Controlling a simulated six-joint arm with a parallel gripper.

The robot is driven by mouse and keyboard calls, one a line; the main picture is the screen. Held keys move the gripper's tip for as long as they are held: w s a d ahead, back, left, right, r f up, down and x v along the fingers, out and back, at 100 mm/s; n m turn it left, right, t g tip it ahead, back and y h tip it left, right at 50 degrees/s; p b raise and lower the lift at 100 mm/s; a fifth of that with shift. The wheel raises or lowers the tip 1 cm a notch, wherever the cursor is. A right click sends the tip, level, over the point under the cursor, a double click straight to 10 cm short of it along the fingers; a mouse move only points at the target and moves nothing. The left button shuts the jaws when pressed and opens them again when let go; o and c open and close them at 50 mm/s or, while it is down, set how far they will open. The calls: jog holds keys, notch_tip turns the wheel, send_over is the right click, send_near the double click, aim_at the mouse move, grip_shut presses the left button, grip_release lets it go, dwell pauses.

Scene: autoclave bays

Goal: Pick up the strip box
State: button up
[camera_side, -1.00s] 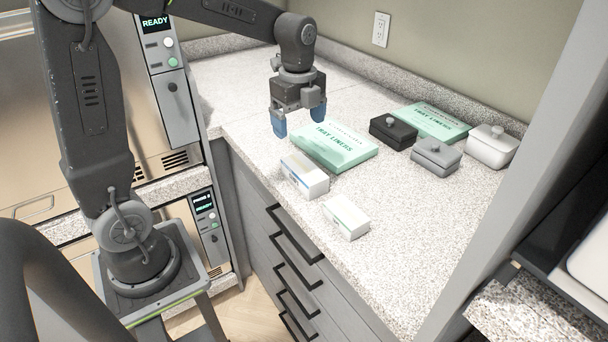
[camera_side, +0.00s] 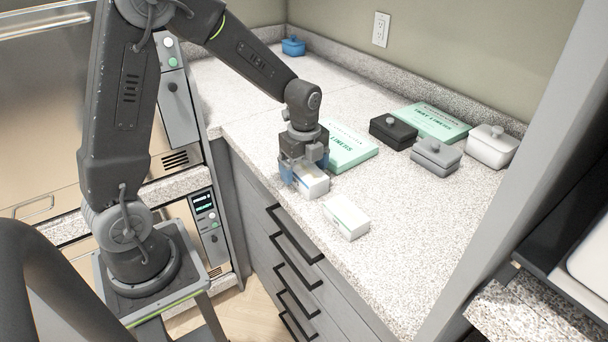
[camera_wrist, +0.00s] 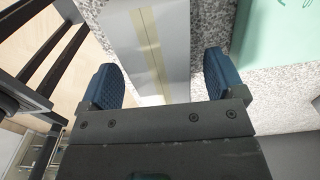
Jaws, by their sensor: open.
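A white carton (camera_side: 315,188), apparently the strip box, sits on the speckled counter near its front edge. My gripper (camera_side: 305,172) is right over it, pointing down, with blue fingers on either side of its upper part. In the wrist view the carton's pale top with a tan seam (camera_wrist: 148,40) lies between the two open fingers (camera_wrist: 160,78), with a gap visible on each side. The gripper hides part of the carton in the side view. A second white carton (camera_side: 347,217) stands just to the right; its label is too small to read.
A green tray liners pack (camera_side: 350,154) lies close behind the carton, another (camera_side: 432,121) farther back. Black (camera_side: 393,132), grey (camera_side: 436,158) and white (camera_side: 492,147) lidded boxes stand at right, a blue one (camera_side: 293,46) far back. Drawer handles (camera_side: 295,235) project below the counter edge.

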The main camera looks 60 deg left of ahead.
notch_tip(320, 180, down, 2)
jog(key=shift+f, duration=0.1)
jog(key=c, duration=1.1)
